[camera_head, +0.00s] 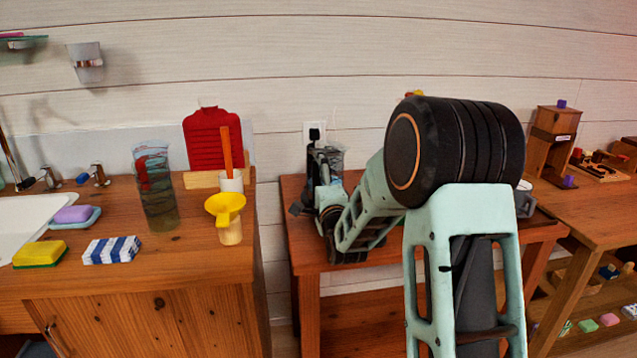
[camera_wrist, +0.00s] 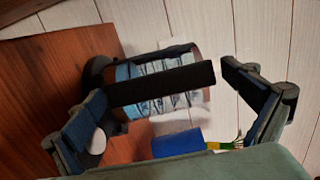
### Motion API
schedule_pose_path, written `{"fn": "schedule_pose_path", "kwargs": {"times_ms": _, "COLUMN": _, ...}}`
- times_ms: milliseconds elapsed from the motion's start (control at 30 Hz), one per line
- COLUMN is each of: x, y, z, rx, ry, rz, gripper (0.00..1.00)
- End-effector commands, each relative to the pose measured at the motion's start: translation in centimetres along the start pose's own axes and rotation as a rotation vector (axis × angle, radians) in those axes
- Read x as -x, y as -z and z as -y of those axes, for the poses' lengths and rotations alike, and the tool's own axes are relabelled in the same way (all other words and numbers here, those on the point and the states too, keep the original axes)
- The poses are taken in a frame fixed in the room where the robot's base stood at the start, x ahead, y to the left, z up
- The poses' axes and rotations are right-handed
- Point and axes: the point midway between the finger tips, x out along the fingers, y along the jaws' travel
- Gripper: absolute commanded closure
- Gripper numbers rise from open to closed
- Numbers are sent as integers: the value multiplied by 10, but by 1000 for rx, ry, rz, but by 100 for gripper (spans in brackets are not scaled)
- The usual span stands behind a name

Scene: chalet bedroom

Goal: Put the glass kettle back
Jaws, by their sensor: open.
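The glass kettle (camera_wrist: 135,72) shows in the wrist view as a clear, blue-patterned body with dark ends and a thick black handle bar across its front. My gripper (camera_wrist: 162,85) is open, with one finger on each side of the handle; I see no clear grip on it. In the head view, my gripper (camera_head: 325,195) is over the left part of the small wooden table (camera_head: 300,262), close to the wall. The kettle (camera_head: 335,157) is mostly hidden there behind the gripper. Where it rests is hidden.
A black plug sits in a wall socket (camera_head: 314,131) behind the gripper. A grey round object (camera_head: 523,198) is partly hidden behind my arm. A wooden desk (camera_head: 590,212) stands at right.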

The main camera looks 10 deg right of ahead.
Motion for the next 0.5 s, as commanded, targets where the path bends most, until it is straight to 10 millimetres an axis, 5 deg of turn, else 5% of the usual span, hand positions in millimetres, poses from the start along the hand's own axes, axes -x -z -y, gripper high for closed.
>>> {"fn": "schedule_pose_path", "kwargs": {"times_ms": 167, "x": 2, "y": 0, "z": 4, "rx": 0, "ry": 0, "rz": 0, "gripper": 0}}
{"fn": "schedule_pose_path", "kwargs": {"times_ms": 500, "x": 61, "y": 1, "z": 4, "rx": 1, "ry": 0, "rz": -1, "gripper": 0}}
